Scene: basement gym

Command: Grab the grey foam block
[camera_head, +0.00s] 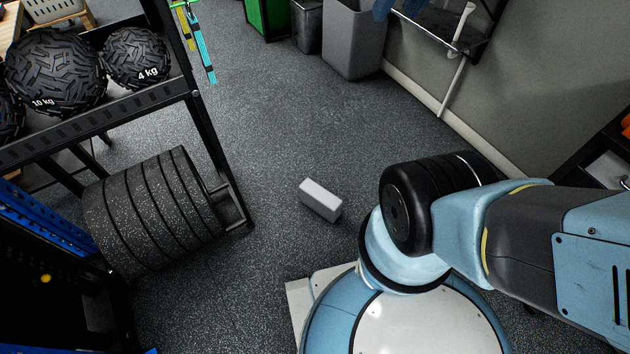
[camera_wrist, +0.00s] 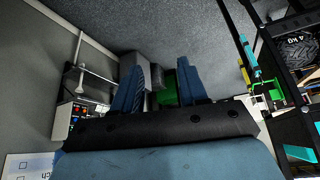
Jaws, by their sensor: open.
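The grey foam block (camera_head: 321,199) lies on the dark speckled floor in the head view, just beyond the front of my base. It is a small light-grey brick shape, lying flat on the floor and apart from other things. My gripper (camera_wrist: 160,83) shows in the wrist view with its two blue fingers spread and nothing held between them. It points across the room towards the bins, and I cannot make out the block in that view.
A rack with weight plates (camera_head: 150,215) and textured balls (camera_head: 55,72) stands left of the block. A grey bin (camera_head: 352,38) and a green container (camera_head: 267,18) stand at the back. Floor around the block is clear.

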